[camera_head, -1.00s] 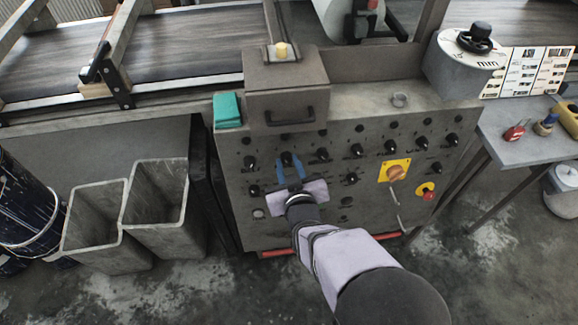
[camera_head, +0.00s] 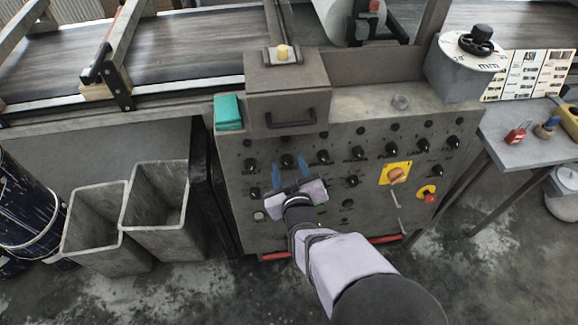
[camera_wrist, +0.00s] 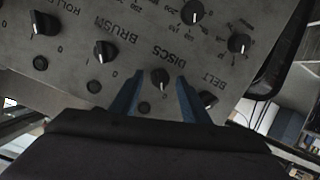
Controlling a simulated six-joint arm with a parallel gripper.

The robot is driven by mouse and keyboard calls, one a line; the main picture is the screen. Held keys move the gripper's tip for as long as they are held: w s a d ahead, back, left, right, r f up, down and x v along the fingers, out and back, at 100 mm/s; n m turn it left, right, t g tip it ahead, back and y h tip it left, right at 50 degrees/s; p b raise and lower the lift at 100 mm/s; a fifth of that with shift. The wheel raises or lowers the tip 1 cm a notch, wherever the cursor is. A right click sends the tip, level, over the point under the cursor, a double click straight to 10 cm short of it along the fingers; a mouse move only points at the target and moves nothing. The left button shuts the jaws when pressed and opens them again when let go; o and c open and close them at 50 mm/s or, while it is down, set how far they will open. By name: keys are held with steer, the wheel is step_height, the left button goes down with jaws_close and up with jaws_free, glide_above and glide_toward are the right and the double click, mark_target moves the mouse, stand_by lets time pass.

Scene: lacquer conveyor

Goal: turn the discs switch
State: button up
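The discs switch is a black knob (camera_wrist: 160,78) beside the word DISCS on the grey panel (camera_wrist: 135,25) in the wrist view. It lies between my two blue fingertips in the picture, with a visible gap on both sides. In the head view the same knob (camera_head: 287,160) sits in the upper row, just beyond the fingertips. My gripper (camera_head: 290,174) is open and empty in front of the panel. It also shows open in the wrist view (camera_wrist: 158,98). The exact angle of the knob's pointer is hard to tell.
The BRUSH knob (camera_wrist: 104,50) and the BELT knob (camera_wrist: 208,98) flank the switch closely. A yellow-backed rotary switch (camera_head: 396,173) and a red button (camera_head: 429,198) are on the panel's right. A drawer-like box with a handle (camera_head: 290,121) juts out above.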

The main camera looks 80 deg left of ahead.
steer(key=v, duration=0.7)
steer(key=shift+d+b, duration=0.15)
steer(key=shift+b, duration=0.2)
stand_by(0.4)
